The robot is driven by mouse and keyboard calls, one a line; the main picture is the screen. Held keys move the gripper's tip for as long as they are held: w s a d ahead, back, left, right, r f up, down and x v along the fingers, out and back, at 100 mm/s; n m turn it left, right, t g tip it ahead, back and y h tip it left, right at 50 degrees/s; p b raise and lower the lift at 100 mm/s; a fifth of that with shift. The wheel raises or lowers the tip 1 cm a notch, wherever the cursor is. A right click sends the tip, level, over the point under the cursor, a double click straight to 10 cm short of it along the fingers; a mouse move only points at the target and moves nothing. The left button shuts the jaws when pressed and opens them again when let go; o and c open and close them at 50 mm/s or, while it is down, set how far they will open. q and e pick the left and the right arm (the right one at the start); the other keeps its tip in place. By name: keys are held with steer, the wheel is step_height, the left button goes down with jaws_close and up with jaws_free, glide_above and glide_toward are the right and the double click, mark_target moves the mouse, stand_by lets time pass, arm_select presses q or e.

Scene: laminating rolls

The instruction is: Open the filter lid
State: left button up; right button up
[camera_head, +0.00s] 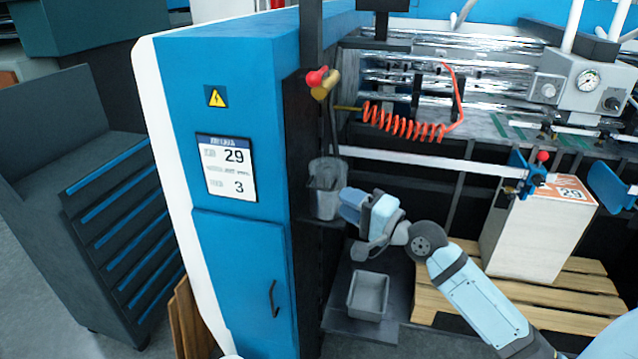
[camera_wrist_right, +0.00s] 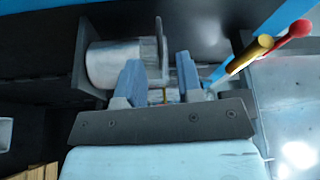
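The filter is a grey cup-shaped housing (camera_head: 325,180) on the dark post beside the blue cabinet, in the head view. In the right wrist view a pale cylinder (camera_wrist_right: 112,64) between dark bracket plates looks like the same housing. I cannot make out a separate lid or whether it is raised. My right gripper (camera_head: 347,203) is just right of the housing. In the right wrist view its two blue-grey fingers (camera_wrist_right: 158,75) stand apart, with the housing behind them. I cannot tell whether they touch it. My left gripper is out of view.
A red knob (camera_head: 316,77) and a yellow handle (camera_head: 326,89) sit above the housing. A grey bin (camera_head: 367,296) stands below. A red coiled hose (camera_head: 405,124) hangs to the right. A white box (camera_head: 530,235) rests on a wooden pallet (camera_head: 450,305).

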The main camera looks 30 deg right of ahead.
mark_target(319, 189)
steer(key=p+x, duration=0.1)
steer(key=x, duration=0.5)
steer(key=shift+w+r+p, duration=0.1)
steer(key=shift+w+p, duration=0.15)
steer(key=shift+p, duration=0.05)
steer(key=shift+w+a, duration=0.25)
steer(key=shift+w, duration=0.45)
steer(key=shift+c, duration=0.3)
jaws_close()
